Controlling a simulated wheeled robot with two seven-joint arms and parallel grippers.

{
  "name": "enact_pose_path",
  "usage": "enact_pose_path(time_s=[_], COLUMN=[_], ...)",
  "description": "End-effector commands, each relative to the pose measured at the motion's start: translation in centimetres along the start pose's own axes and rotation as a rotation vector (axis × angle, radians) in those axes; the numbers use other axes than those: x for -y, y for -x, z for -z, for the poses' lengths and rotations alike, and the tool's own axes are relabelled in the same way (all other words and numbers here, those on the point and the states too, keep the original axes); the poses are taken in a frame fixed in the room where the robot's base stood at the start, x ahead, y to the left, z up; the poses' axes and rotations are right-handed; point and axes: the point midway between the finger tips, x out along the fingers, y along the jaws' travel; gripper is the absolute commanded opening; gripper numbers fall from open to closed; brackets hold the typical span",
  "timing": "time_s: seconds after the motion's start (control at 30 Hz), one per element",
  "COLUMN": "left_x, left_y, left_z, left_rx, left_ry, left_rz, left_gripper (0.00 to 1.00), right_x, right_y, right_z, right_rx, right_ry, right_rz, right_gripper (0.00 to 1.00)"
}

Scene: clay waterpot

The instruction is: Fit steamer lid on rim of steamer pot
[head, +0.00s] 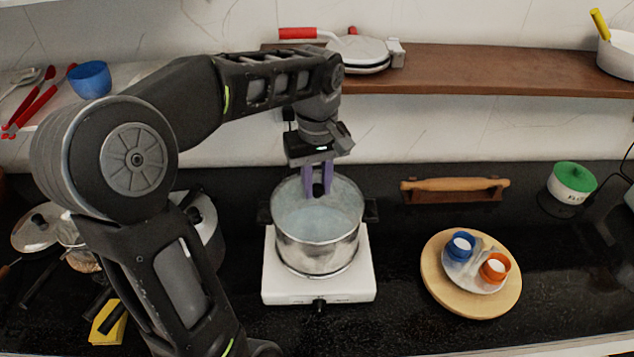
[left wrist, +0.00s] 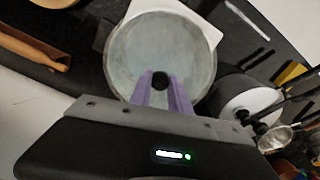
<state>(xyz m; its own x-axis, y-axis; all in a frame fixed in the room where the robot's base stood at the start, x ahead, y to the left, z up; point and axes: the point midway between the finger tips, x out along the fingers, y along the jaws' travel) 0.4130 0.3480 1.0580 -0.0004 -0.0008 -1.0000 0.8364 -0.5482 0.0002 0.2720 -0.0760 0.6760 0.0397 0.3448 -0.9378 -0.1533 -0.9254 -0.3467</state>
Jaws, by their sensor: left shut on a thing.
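The steamer pot (head: 318,252) is a silver metal pot with dark side handles, upright on a white cooker (head: 318,290). The steamer lid (head: 315,220) looks like a pale, see-through disc with a black knob, over the pot's opening; it also shows in the left wrist view (left wrist: 158,45). I cannot tell whether its edge touches the rim all round. My left gripper (head: 318,188) reaches down from above with purple fingers on either side of the knob, shut on it, at the far side of the pot's opening. My right gripper is in neither view.
Behind is a wooden shelf (head: 480,70). To the right are a rolling pin (head: 455,184) on its stand, a round wooden board (head: 440,283) with two cups, and a green-lidded pot (head: 572,182). Other pots and utensils crowd the left, partly behind my arm.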

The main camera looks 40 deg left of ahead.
Motion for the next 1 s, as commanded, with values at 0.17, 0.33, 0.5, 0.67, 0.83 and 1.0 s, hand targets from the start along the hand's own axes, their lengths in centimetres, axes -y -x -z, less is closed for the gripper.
enact_pose_path(time_s=[0.17,0.33,0.5,0.67,0.83,1.0], left_x=[-0.01,-0.01,0.0,0.0,-0.01,-0.01], left_y=[0.04,-0.24,-0.56,-0.55,-0.54,-0.55], left_z=[0.02,0.02,0.04,0.04,0.04,0.04], left_rx=[-0.001,-0.001,0.0,-0.001,-0.001,-0.001], left_ry=[0.0,0.0,0.0,0.0,0.0,0.0], left_rz=[-0.001,-0.001,0.0,-0.001,-0.001,-0.001], left_gripper=[0.0,0.0,0.0,0.0,0.0,0.34], right_x=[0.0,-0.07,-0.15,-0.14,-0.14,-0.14], right_y=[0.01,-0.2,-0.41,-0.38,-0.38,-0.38], right_z=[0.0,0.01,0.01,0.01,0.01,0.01], right_rx=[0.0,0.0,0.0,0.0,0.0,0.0], right_ry=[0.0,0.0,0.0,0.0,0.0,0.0], right_rz=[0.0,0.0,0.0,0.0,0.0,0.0], right_gripper=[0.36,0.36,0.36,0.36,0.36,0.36])
